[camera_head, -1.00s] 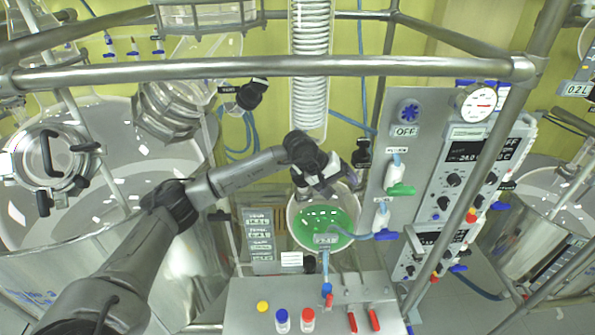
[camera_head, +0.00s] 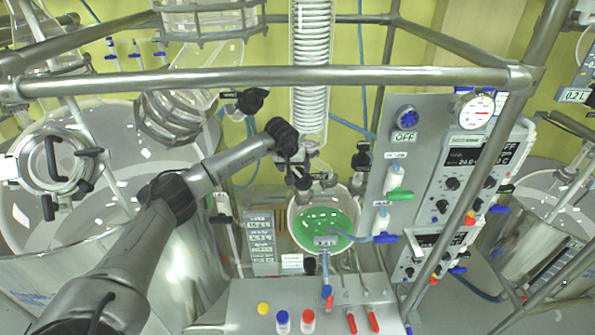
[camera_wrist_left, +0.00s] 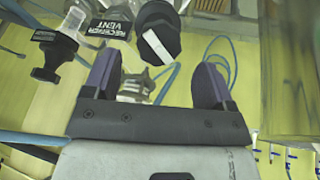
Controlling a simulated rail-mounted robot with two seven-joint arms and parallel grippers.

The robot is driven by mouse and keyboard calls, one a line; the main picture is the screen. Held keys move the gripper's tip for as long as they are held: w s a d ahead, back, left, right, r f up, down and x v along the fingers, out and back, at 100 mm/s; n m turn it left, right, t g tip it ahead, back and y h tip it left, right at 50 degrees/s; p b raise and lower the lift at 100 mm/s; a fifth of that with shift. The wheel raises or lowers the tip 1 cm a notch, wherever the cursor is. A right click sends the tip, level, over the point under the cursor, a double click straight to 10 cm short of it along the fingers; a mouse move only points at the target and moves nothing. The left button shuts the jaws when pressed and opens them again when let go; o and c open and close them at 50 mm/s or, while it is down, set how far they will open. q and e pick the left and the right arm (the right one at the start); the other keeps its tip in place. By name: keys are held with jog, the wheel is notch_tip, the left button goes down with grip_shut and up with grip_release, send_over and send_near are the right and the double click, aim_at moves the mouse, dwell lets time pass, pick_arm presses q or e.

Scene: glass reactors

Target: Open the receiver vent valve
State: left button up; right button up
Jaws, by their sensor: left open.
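In the left wrist view, the receiver vent valve (camera_wrist_left: 158,32) has a black handle with a white stripe. Its dark label (camera_wrist_left: 108,28) reads upside down beside it. The valve lies beyond my left gripper (camera_wrist_left: 157,78), roughly in line with the gap between its fingers. The gripper is open, its two purple-grey fingers apart with no valve handle between them. In the head view my left gripper (camera_head: 305,180) is over the far side of the bowl of green liquid. I cannot tell for sure which black valve there is the receiver vent. My right gripper is not in view.
Another black valve (camera_wrist_left: 55,58) is at the left in the wrist view. The head view shows black valves at upper left (camera_head: 252,98) and near the panel (camera_head: 362,157). A glass coil column (camera_head: 310,70), frame rail (camera_head: 270,76) and green-liquid vessel (camera_head: 325,220) crowd the arm.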

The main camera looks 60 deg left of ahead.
aim_at(297, 172)
pick_arm(q)
jog(key=shift+p+x, duration=0.4)
jog(key=shift+x, duration=2)
jog(key=shift+c, duration=0.3)
jog(key=c, duration=0.9)
jog(key=shift+o, duration=0.2)
